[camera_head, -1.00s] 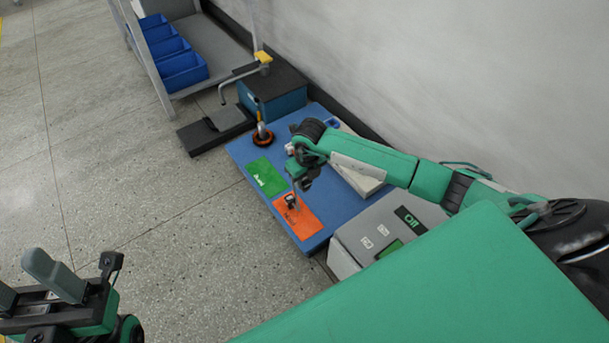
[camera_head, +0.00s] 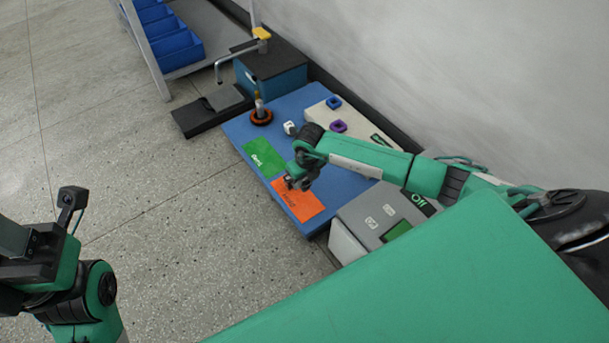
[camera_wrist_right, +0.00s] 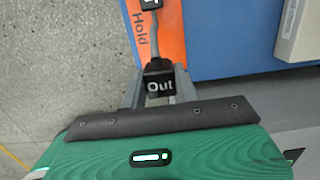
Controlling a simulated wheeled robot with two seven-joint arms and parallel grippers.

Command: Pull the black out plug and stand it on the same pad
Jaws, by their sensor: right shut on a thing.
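The black out plug (camera_wrist_right: 159,86), labelled "Out", sits between the fingers of my right gripper (camera_wrist_right: 158,92) in the right wrist view. The gripper is shut on it. A grey stem or cable runs from it to another black block (camera_wrist_right: 151,4) at the top edge, over the orange pad (camera_wrist_right: 163,38) marked "Hold". In the head view my right gripper (camera_head: 297,183) is over the upper left part of the orange pad (camera_head: 308,207); the plug is too small to make out there. My left gripper (camera_head: 12,240) is partly cut off at the left edge, away from the mat.
The blue mat (camera_head: 345,182) also holds a green pad (camera_head: 264,158), an orange ring with an upright post (camera_head: 262,117), a white cube-like piece (camera_head: 290,128) and a pale block (camera_head: 318,115) with blue and purple pieces. A grey box (camera_head: 385,217) stands at right.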

